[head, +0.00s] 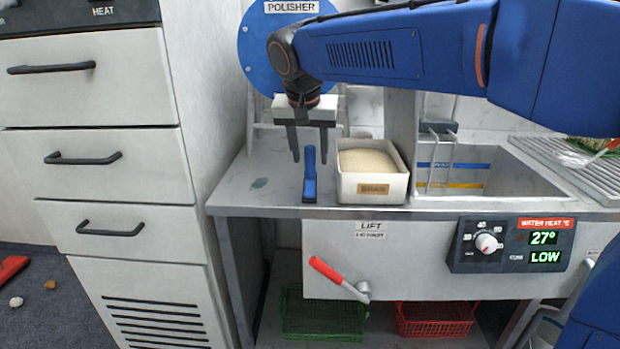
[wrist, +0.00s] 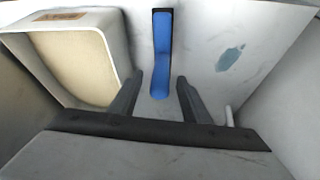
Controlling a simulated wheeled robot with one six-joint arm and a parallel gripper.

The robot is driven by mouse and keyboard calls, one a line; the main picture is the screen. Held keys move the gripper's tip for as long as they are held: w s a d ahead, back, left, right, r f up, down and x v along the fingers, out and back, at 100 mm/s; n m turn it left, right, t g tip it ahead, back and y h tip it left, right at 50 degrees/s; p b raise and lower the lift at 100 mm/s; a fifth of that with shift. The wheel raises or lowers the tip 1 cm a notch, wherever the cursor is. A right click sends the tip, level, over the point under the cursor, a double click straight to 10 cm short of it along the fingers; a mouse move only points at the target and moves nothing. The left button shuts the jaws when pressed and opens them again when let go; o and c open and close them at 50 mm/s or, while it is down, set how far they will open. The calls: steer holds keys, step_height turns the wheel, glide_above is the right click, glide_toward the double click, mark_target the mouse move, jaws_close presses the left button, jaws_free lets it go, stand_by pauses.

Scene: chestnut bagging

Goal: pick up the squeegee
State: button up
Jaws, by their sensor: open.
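The squeegee, a blue handle with a dark end (head: 310,175), lies on the grey counter near its front edge, just left of the bran box. In the wrist view the squeegee (wrist: 162,55) lies lengthwise, with its near end between my fingertips in the picture. My gripper (head: 310,158) points down over the counter, open and empty, behind and above the squeegee. In the wrist view my gripper (wrist: 161,85) shows its two dark fingers apart, one to each side of the blue handle. I cannot tell the exact height gap.
A white box labelled BRAN (head: 373,188) stands close right of the squeegee; it also shows in the wrist view (wrist: 118,45). A sink (head: 500,180) is farther right. A bluish stain (head: 259,183) marks the counter at left. A tall white cabinet (head: 205,110) bounds the left side.

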steer(key=shift+c, duration=0.3)
jaws_close()
steer(key=shift+r, duration=0.55)
steer(key=shift+s+r, duration=0.2)
steer(key=shift+s, duration=0.1)
steer(key=s+a, duration=0.3)
steer(key=s, duration=1.4)
steer(key=shift+a, duration=0.15)
